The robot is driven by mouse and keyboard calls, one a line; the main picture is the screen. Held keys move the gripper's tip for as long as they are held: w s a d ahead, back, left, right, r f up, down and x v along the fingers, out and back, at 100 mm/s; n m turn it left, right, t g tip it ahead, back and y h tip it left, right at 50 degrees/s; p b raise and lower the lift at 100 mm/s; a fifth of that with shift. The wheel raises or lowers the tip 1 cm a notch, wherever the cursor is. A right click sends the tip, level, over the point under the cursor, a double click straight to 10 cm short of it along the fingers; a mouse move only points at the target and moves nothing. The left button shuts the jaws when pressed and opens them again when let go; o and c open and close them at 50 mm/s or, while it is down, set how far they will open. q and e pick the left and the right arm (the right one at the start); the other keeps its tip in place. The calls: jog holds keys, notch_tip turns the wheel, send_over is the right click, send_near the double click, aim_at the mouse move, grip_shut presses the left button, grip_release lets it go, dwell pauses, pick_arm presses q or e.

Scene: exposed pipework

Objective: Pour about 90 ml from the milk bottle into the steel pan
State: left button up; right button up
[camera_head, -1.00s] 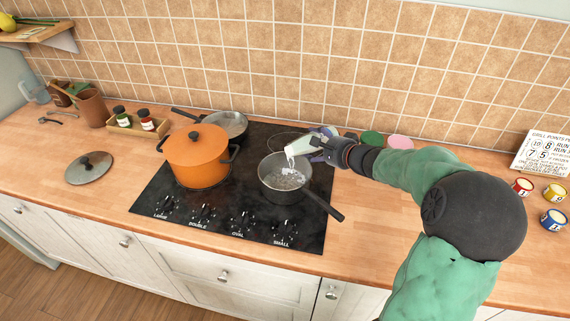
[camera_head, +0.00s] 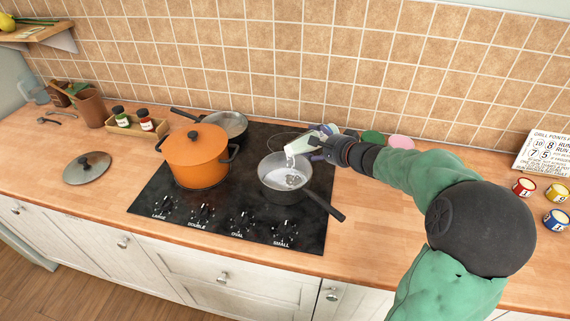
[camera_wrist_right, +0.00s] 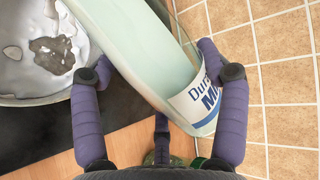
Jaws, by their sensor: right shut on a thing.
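The milk bottle (camera_head: 303,145) is tilted with its mouth down to the left over the steel pan (camera_head: 286,180), and white milk falls from it into the pan. My right gripper (camera_head: 325,148) is shut on the bottle. In the right wrist view the bottle (camera_wrist_right: 150,55) and its blue-lettered label lie between the purple fingers of the gripper (camera_wrist_right: 160,95). The pan in that view (camera_wrist_right: 40,100) holds white milk around a bare grey patch of its bottom. The pan's dark handle points to the lower right. My left gripper is not in view.
An orange pot (camera_head: 196,158) and another pan (camera_head: 228,125) stand on the black hob (camera_head: 230,212). A lid (camera_head: 87,168) lies on the counter at left. Green and pink round things (camera_head: 400,142) lie behind my wrist. Small tins (camera_head: 555,192) stand at far right.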

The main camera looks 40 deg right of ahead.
jog(key=shift+r+b, duration=0.3)
jog(key=shift+b, duration=0.2)
dwell(0.5)
